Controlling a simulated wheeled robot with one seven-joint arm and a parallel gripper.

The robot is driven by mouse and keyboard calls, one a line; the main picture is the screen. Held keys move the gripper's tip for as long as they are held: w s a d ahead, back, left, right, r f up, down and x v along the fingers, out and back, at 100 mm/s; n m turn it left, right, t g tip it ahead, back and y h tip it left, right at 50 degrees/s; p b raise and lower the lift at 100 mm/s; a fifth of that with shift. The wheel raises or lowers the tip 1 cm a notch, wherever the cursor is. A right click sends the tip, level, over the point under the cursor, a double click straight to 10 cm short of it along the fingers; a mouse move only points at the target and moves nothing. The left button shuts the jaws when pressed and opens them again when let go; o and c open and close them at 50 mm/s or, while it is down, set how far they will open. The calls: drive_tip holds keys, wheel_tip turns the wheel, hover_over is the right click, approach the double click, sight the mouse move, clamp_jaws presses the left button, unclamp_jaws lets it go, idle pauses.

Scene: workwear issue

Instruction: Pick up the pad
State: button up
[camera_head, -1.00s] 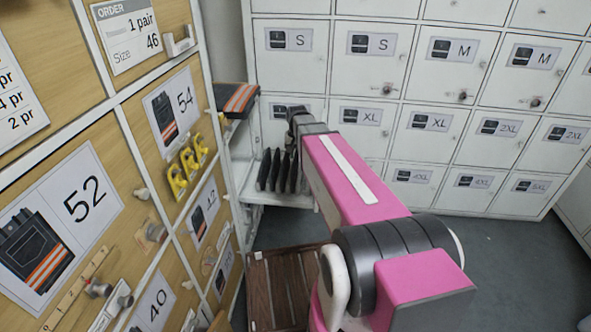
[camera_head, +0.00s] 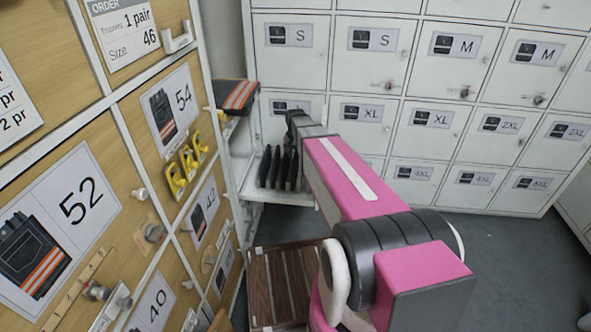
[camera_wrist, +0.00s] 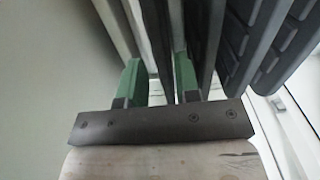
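Several dark pads (camera_head: 265,167) stand upright side by side on a white shelf in the head view. My gripper is hidden there behind my pink arm, which reaches toward the right end of the row. In the wrist view, my gripper (camera_wrist: 158,72) has two green fingers set apart. A thin dark pad (camera_wrist: 155,25) hangs edge-on into the gap between them. Light shows between this pad and the left finger; contact with the right finger is unclear. More dark ribbed pads (camera_wrist: 245,40) stand just right of the fingers.
White lockers (camera_head: 440,70) with size labels fill the back. A wooden board wall (camera_head: 110,150) with size cards, knobs and yellow hooks is close on the left. Folded dark trousers with orange bands (camera_head: 237,95) lie above the pads. A brown slatted platform (camera_head: 280,285) is below.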

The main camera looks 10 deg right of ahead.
wheel_tip(320, 180, down, 4)
drive_tip(key=shift+w+r, duration=0.1)
drive_tip(key=shift+r, duration=0.05)
clamp_jaws()
